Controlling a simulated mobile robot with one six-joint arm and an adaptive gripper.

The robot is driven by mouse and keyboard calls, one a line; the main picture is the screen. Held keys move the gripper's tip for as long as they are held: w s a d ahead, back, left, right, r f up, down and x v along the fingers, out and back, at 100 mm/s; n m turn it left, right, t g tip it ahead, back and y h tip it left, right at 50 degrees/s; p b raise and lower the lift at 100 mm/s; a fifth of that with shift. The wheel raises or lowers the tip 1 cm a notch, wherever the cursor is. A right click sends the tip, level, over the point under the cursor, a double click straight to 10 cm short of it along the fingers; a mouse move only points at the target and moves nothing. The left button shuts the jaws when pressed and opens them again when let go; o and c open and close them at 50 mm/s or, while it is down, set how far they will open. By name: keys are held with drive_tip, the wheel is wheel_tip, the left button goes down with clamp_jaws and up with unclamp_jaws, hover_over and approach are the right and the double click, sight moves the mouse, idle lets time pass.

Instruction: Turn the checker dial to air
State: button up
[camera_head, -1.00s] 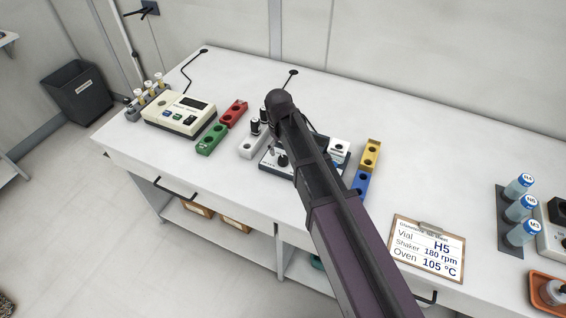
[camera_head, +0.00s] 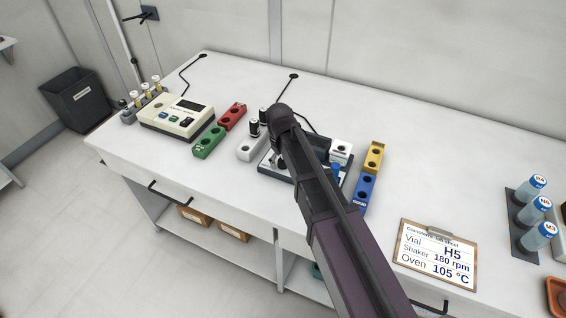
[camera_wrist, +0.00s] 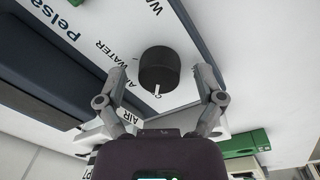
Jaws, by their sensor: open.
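The checker (camera_head: 266,169) is a dark-edged device with a pale top panel on the bench, mostly hidden by my arm in the head view. In the wrist view its dial (camera_wrist: 158,70) is a round black knob with a white pointer. The pointer points down in that picture, toward my wrist. My gripper (camera_wrist: 162,76) is open, one finger on each side of the dial. I see gaps between fingers and knob. The head view hides the gripper behind the arm.
White (camera_head: 251,148), red (camera_head: 233,115), green (camera_head: 209,141), yellow (camera_head: 374,156) and blue (camera_head: 364,192) blocks stand around the checker. A beige instrument (camera_head: 171,121) is at left. A clipboard (camera_head: 437,254) and several vials are at right. The bench behind is mostly clear.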

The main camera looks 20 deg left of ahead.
drive_tip(key=c, duration=1.2)
drive_tip(key=shift+o, duration=0.2)
drive_tip(key=shift+m, duration=0.5)
drive_tip(key=m, duration=0.3)
drive_tip(key=shift+m, duration=2.5)
